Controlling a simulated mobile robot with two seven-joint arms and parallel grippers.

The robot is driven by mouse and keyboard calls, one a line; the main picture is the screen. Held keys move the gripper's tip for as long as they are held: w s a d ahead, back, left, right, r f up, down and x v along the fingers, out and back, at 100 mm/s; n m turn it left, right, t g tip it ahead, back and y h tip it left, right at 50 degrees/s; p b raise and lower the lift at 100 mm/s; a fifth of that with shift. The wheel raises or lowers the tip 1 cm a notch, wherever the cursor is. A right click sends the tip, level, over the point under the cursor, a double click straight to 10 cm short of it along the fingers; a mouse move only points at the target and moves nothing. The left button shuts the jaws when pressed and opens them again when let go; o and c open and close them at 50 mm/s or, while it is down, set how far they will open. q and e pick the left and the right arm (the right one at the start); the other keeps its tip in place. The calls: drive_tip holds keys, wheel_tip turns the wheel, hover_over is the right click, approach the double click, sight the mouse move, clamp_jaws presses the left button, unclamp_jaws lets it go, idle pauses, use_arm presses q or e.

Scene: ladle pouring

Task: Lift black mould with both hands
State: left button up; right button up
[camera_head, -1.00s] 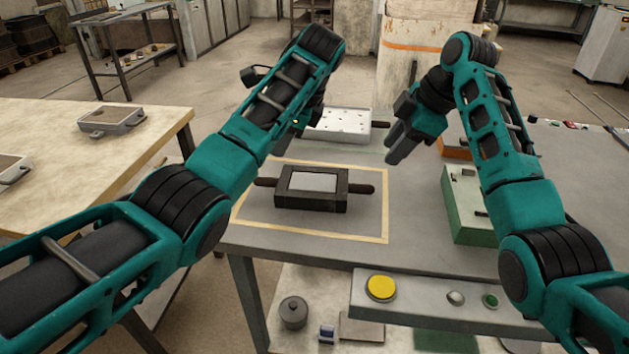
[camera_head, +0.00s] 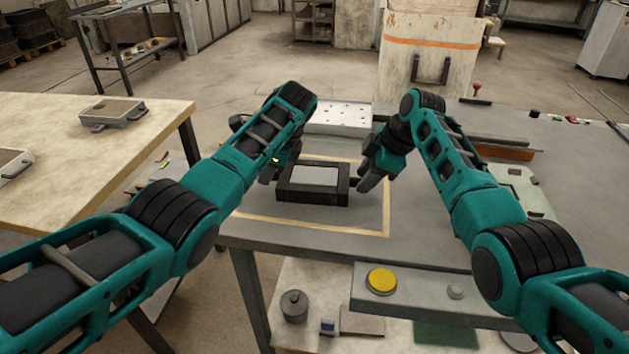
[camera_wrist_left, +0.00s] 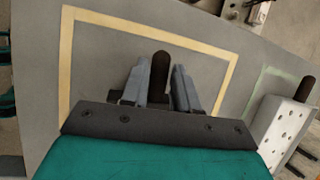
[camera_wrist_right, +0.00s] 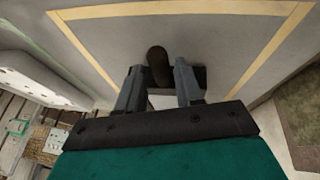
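The black mould (camera_head: 310,197), a dark block with a pale grey top, lies on the grey table inside a yellow taped outline. My left gripper (camera_head: 267,174) is at its left side and my right gripper (camera_head: 366,181) at its right side. In the left wrist view, a dark handle (camera_wrist_left: 161,68) shows between the two open fingers (camera_wrist_left: 160,84). In the right wrist view, the other dark handle (camera_wrist_right: 157,62) shows between the open fingers (camera_wrist_right: 157,84). Gaps remain beside each handle. Much of the mould is hidden behind the grippers in both wrist views.
A white perforated tray (camera_head: 340,117) stands just behind the mould. A pale green-sided box (camera_head: 520,190) lies to the right, partly behind my right arm. A yellow button (camera_head: 381,281) is on the front ledge. A wooden table (camera_head: 60,180) stands at the left.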

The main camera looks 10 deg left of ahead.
use_arm(q)
drive_tip(key=shift+a+f, duration=0.2)
drive_tip(key=shift+f, duration=0.25)
use_arm(e)
drive_tip(key=shift+a+f, duration=0.2)
drive_tip(key=shift+f, duration=0.3)
use_arm(q)
clamp_jaws()
use_arm(e)
clamp_jaws()
drive_tip(key=shift+w, duration=0.1)
idle(0.3)
use_arm(q)
drive_tip(key=shift+w+r, duration=0.15)
use_arm(e)
drive_tip(key=shift+r, duration=0.2)
